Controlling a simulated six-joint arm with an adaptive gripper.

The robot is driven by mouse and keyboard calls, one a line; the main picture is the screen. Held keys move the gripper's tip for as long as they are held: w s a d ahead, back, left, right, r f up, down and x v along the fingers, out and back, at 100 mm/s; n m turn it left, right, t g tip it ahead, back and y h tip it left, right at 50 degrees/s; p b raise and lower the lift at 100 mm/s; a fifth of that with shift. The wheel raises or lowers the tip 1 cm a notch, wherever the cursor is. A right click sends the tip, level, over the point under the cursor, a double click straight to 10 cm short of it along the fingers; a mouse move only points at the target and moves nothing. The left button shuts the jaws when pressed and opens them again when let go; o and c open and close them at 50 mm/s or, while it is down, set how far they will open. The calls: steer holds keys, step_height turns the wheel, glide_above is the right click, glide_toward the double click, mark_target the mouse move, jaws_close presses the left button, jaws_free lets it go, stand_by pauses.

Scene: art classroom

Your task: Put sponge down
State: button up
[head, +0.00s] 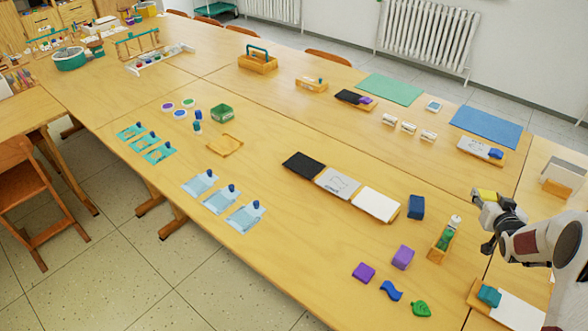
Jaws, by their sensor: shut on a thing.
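My gripper (479,200) is at the right, over the right part of the long wooden table (300,130). It is shut on a small yellow block (489,196), which looks like the sponge. The block is held above the tabletop; the fingers are small in view and partly hidden behind it. A dark blue block (416,207) stands on the table to the left of my gripper, apart from it.
Below my gripper stands a wooden holder with a bottle (444,240). Purple blocks (403,257), a blue wavy piece (391,291) and a green leaf piece (420,308) lie near the front edge. A white board (376,204) lies left. The table's middle has bare room.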

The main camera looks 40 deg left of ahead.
stand_by(0.4)
steer(key=shift+f, duration=3.1)
steer(key=shift+f, duration=1.85)
steer(key=shift+f, duration=0.15)
steer(key=o, duration=0.8)
